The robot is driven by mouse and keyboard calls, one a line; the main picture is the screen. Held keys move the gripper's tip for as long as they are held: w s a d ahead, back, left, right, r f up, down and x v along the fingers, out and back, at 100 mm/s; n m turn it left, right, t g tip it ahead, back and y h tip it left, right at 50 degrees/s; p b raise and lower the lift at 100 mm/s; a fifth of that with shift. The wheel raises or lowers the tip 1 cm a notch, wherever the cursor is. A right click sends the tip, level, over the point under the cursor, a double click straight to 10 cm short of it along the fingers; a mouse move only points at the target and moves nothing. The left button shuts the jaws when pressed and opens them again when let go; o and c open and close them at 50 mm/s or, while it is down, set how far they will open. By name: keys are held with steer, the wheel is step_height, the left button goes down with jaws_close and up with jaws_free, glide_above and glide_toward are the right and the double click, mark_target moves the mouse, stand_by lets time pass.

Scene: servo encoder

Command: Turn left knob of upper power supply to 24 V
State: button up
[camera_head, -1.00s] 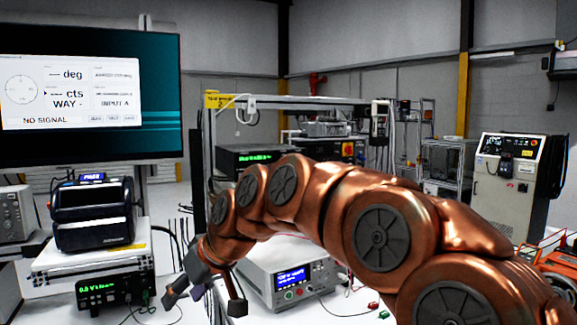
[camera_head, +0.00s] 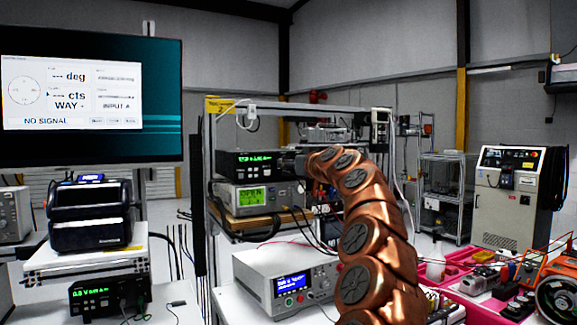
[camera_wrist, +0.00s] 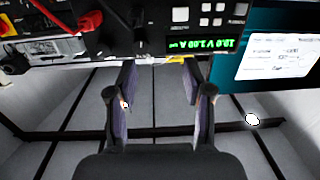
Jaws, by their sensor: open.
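The upper power supply (camera_head: 232,163) is a black box with a green lit display, at the top of the rack in the head view. In the wrist view, seen upside down, its black front panel (camera_wrist: 115,40) spans the top, with a green display (camera_wrist: 205,42) too blurred to read surely. Small pale buttons sit beside the display. I cannot clearly make out the left knob. My gripper (camera_wrist: 160,68) is open and empty, its two fingers apart just short of the panel. In the head view my gripper (camera_head: 292,163) is at the supply's right end, partly hidden by my arm.
Red plugs and cables (camera_wrist: 88,20) are near the panel in the wrist view. Below the supply stands a grey instrument (camera_head: 230,197) with a green screen. A white bench supply (camera_head: 260,275) is lower. The monitor (camera_head: 90,95) is at left.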

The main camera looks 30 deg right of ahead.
mark_target(286, 158)
steer(key=shift+h, duration=0.5)
steer(key=w+d+p, duration=0.1)
steer(key=w, duration=0.1)
steer(key=w+d+p, duration=0.1)
steer(key=w+p, duration=0.1)
steer(key=w+d+p, duration=0.1)
steer(key=w, duration=0.1)
steer(key=shift+r, duration=0.35)
steer(key=shift+w+f+p, duration=0.2)
steer(key=shift+w+p, duration=0.4)
steer(key=shift+w, duration=0.1)
